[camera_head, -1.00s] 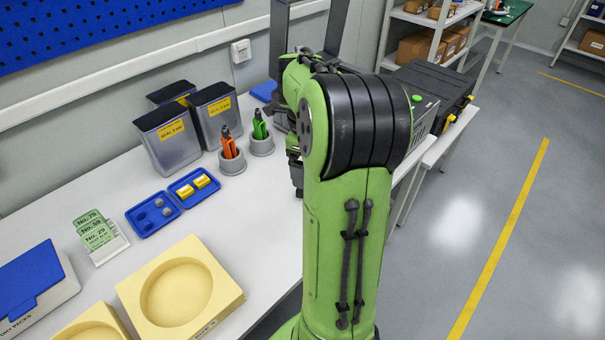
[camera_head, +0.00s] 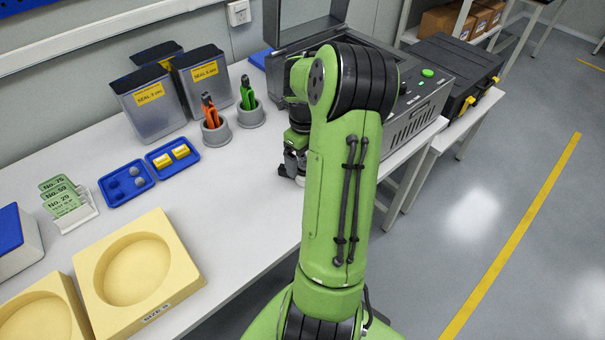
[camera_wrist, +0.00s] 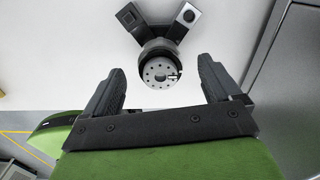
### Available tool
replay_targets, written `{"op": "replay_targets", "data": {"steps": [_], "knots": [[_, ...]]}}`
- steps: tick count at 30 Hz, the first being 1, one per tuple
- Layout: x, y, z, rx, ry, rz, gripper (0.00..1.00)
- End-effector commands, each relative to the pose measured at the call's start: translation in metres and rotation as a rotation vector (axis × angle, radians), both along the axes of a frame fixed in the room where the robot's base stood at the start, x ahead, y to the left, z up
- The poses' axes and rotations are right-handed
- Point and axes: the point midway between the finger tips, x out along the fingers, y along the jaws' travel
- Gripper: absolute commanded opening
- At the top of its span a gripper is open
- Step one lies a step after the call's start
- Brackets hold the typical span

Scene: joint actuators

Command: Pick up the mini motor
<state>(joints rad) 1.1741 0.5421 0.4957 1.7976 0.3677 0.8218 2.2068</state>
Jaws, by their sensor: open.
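In the wrist view, a dark actuator-like part, which I take to be the mini motor (camera_wrist: 160,70), has a round grey end face with a ring of holes. Two dark arms with grey square ends spread from it in a V, over the white table. My gripper (camera_wrist: 161,76) is open, with one finger to each side of the round end. In the head view, my gripper (camera_head: 292,165) is low over the table, mostly hidden behind my green arm, and the motor cannot be made out clearly there.
Metal bins (camera_head: 150,105) and cups with orange (camera_head: 217,132) and green tools (camera_head: 250,116) stand behind. A grey machine (camera_head: 425,95) stands right of my arm.

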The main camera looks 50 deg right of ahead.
Motion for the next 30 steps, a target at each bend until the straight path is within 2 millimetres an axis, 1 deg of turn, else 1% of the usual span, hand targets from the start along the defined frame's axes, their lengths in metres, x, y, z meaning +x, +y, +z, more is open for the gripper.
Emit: {"op": "replay_targets", "data": {"steps": [3, 7, 9, 15, 26, 27, 30], "knots": [[-0.004, 0.001, -0.025, 0.003, 0.002, -0.001, 0.91], [-0.005, 0.001, -0.047, 0.002, 0.002, 0.0, 0.91], [-0.005, 0.001, -0.051, 0.001, 0.002, 0.0, 0.91], [-0.005, 0.0, -0.049, -0.001, 0.001, 0.0, 0.91], [-0.004, 0.0, -0.049, 0.0, 0.001, 0.0, 0.35], [-0.004, 0.0, -0.049, -0.002, 0.0, 0.0, 0.33], [-0.004, 0.0, -0.049, -0.002, 0.0, 0.001, 0.33]]}}
